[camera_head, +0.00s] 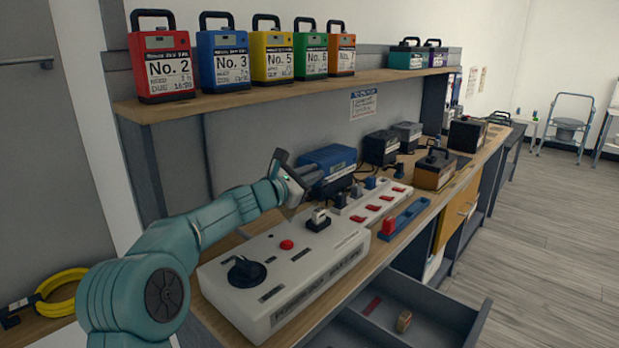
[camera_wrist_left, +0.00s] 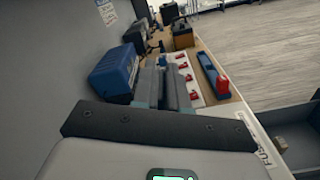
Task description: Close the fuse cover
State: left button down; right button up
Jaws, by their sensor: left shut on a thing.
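My left gripper (camera_head: 300,178) reaches over the back edge of a pale console (camera_head: 305,268), close to a blue box. Its grey fingers (camera_wrist_left: 167,88) look close together in the left wrist view; what is between them is hidden. The console carries a black round knob (camera_head: 246,271), a red button (camera_head: 286,244) and a small black fitting with a light top (camera_head: 318,220). I cannot clearly make out the fuse cover. My right gripper is in neither view.
The blue box (camera_head: 327,163) stands behind the console, also left of my fingers in the wrist view (camera_wrist_left: 115,72). A white power strip (camera_head: 372,203) and a blue tray (camera_head: 405,218) lie to the right. An open drawer (camera_head: 412,318) juts out in front.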

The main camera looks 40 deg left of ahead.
pick_arm(q)
jog(key=c, duration=1.2)
grip_release()
jog(key=shift+c, duration=0.2)
jog(key=shift+s, duration=0.35)
jog(key=s+a+b, duration=0.1)
jog(key=s+b, duration=0.1)
jog(key=s, duration=1.3)
jog(key=shift+s+a, duration=0.2)
jog(key=shift+s, duration=0.1)
